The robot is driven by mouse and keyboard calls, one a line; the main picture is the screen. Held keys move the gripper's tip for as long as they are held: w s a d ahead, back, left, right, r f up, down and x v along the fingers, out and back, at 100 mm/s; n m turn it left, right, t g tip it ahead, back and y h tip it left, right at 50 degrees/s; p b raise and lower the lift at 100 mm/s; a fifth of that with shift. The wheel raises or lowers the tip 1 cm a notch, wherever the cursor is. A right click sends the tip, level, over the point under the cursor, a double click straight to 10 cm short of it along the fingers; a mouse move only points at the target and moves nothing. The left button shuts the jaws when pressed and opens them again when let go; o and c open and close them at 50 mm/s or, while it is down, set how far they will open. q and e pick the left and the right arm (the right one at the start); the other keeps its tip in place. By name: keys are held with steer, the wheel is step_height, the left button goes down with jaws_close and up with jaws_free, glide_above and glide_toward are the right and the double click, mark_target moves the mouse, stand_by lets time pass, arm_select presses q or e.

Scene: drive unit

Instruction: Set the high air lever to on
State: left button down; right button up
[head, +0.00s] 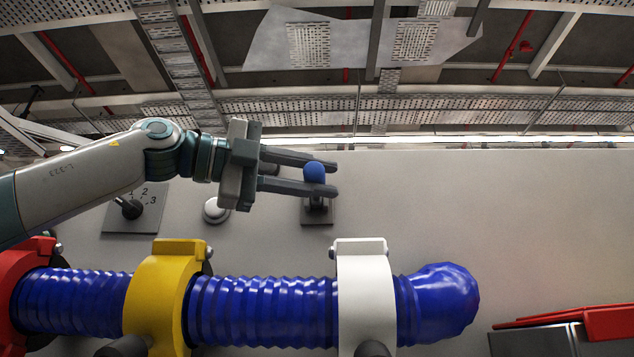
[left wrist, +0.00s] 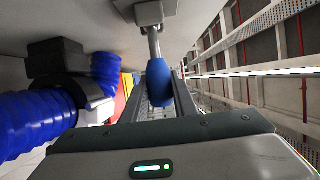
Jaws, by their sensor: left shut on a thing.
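The high air lever has a blue knob (head: 315,172) on a short stem above a dark grey base plate (head: 317,212) on the pale panel. The knob also shows in the left wrist view (left wrist: 159,84), with its metal stem running to the base (left wrist: 150,12). My left gripper (head: 318,178) reaches in from the left, its two fingers around the blue knob and shut on it. In the head view the knob points up from its base. The lever's on and off marks cannot be read. My right gripper is not in view.
A rotary switch (head: 131,208) numbered 1 to 3 and a round white knob (head: 215,210) sit left on the panel (head: 480,220). Below runs a blue ribbed hose (head: 265,310) with red, yellow (head: 155,295) and white (head: 366,290) clamps. The panel right of the lever is clear.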

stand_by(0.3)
arm_select(q)
steer(key=c, duration=1.4)
jaws_free()
steer(key=shift+c, duration=0.2)
steer(key=shift+a, duration=0.1)
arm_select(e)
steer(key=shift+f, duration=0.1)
arm_select(q)
steer(key=shift+s+a+f+b, duration=0.1)
steer(key=shift+s+a+b, duration=0.2)
steer(key=shift+a, duration=0.25)
steer(key=b+v, duration=0.4)
steer(key=v, duration=1.2)
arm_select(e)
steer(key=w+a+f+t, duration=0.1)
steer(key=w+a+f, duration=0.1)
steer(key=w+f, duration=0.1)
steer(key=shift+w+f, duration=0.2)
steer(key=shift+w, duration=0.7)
arm_select(q)
steer(key=shift+w, duration=0.1)
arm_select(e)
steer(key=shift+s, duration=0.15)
